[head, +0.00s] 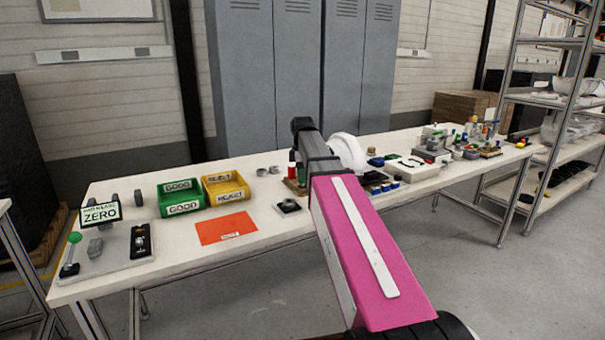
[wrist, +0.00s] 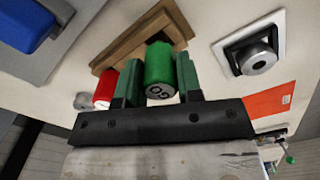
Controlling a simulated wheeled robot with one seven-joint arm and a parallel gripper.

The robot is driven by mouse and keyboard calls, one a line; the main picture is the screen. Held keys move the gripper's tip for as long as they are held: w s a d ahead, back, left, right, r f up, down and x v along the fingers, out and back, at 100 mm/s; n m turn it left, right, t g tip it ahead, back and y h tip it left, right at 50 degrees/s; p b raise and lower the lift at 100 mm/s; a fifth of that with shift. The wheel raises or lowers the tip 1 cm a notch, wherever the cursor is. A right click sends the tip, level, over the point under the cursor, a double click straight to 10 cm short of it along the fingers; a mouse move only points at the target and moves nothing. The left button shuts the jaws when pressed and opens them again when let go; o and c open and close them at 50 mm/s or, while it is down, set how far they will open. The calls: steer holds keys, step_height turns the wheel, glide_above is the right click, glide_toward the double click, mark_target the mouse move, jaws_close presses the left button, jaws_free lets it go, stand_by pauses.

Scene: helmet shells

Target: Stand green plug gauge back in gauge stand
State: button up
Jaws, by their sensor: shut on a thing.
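The green plug gauge (wrist: 159,66) is between the two green fingers of my gripper (wrist: 158,78) in the wrist view. Its marked end faces the camera. The brown wooden gauge stand (wrist: 122,40) lies just beyond it; the gauge overlaps the stand in the picture, and I cannot tell whether its far end is inside or above it. A red gauge (wrist: 104,88) shows beside the left finger. In the head view the stand (head: 293,187) and red gauge (head: 292,168) show left of my arm, which hides the green gauge and my fingers.
A black square base with a metal cylinder (wrist: 259,61) sits right of the stand. The orange sheet (head: 226,229) lies nearby. Green (head: 181,198) and yellow (head: 226,189) bins stand left. A blue block (wrist: 24,24) lies left in the wrist view. The bench front is mostly clear.

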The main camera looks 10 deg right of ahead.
steer(key=shift+f, duration=0.9)
stand_by(0.8)
stand_by(0.5)
steer(key=o, duration=0.9)
